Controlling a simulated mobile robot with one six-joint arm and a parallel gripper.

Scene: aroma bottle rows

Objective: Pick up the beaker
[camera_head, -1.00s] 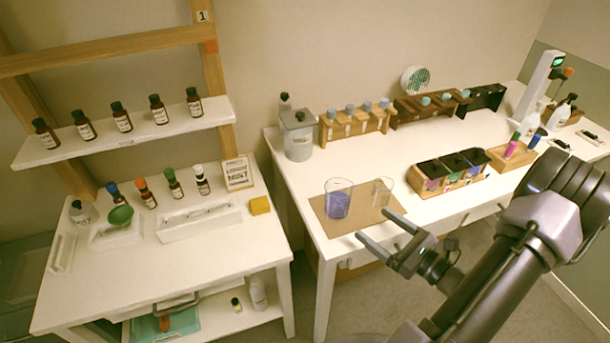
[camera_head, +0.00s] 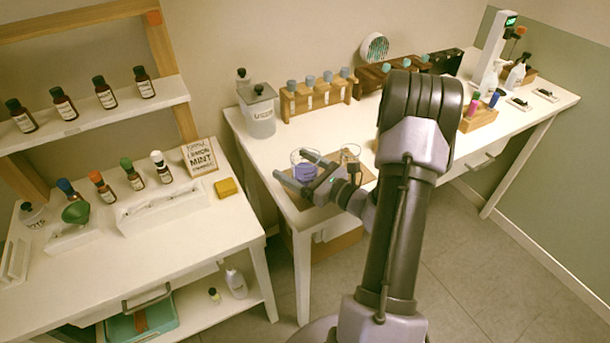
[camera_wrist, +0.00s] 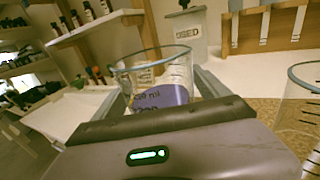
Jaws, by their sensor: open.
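A clear glass beaker (camera_head: 305,171) with purple liquid stands upright on a brown mat (camera_head: 368,177) near the white table's front left corner. It also shows in the wrist view (camera_wrist: 152,73), where its lower part is hidden behind my gripper body. My gripper (camera_head: 289,162) is open, and its two fingers reach along either side of this beaker. In the wrist view the beaker shows between the fingers; I cannot tell whether either touches it. A second clear glass beaker (camera_head: 350,154) stands just to the right, partly at the right edge of the wrist view (camera_wrist: 306,105).
A grey lidded canister (camera_head: 260,116) and a wooden rack (camera_head: 316,98) stand behind the beakers. A small side table (camera_head: 190,245) with several bottles is at the left, below a shelf (camera_head: 95,117). My arm hides part of the white table.

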